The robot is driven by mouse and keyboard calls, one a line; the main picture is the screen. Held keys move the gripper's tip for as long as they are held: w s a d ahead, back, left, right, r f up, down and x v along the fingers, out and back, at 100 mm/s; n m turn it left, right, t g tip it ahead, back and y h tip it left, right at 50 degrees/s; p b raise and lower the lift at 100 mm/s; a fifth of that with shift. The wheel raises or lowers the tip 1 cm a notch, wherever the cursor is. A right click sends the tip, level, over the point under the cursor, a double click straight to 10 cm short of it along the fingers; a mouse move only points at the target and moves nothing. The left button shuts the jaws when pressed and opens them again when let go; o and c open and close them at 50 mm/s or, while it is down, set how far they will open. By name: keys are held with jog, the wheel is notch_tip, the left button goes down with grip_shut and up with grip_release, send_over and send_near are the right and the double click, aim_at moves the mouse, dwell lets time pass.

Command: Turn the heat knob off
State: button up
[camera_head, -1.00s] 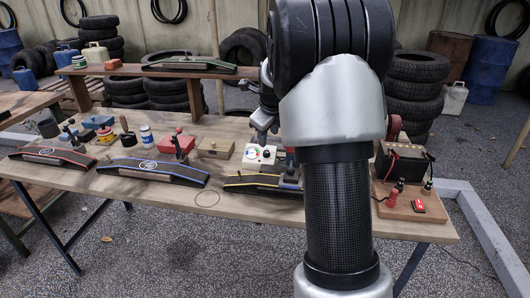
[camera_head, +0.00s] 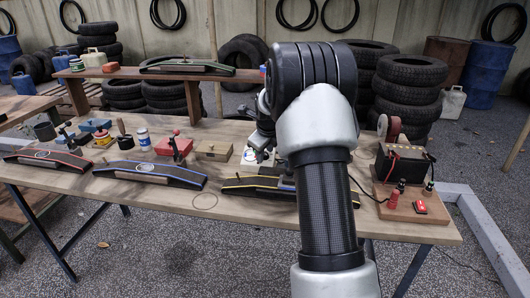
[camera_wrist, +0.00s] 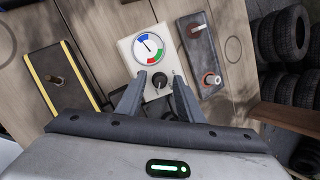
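The heat knob appears to be the black knob (camera_wrist: 159,81) with a pointer on a white box in the wrist view. Above it on the same box is a round gauge (camera_wrist: 149,48) with blue, green and red bands. My gripper (camera_wrist: 160,75) is open, with one finger on each side of the knob in the picture; I cannot tell whether they touch it. In the head view my arm hides most of the white box (camera_head: 252,158), and the knob is not visible there.
A black yellow-edged board (camera_wrist: 57,78) with a peg lies left. A wooden box (camera_head: 213,149) and a battery stand (camera_head: 408,206) flank the arm on the table.

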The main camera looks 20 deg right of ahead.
grip_shut()
jog(key=shift+n+p, duration=0.35)
jog(key=shift+n, duration=0.05)
jog(key=n+p, duration=0.1)
jog(key=n, duration=0.1)
jog(key=n+p, duration=0.2)
jog(key=shift+d+r+n+g+y, duration=0.1)
jog(key=shift+r+n+g+y, duration=0.05)
jog(key=shift+n+g+y, duration=0.2)
jog(key=n+p, duration=0.3)
jog(key=n, duration=0.3)
jog(key=shift+g, duration=0.35)
jog(key=n+g+p, duration=0.1)
jog(key=n+p, duration=0.1)
jog(key=n, duration=0.4)
jog(key=shift+w+n, duration=0.1)
jog(key=shift+n, duration=0.15)
jog(key=n+p, duration=0.1)
jog(key=n, duration=0.4)
jog(key=shift+g, duration=0.4)
jog(key=shift+n+p, duration=0.3)
jog(key=shift+n, duration=0.1)
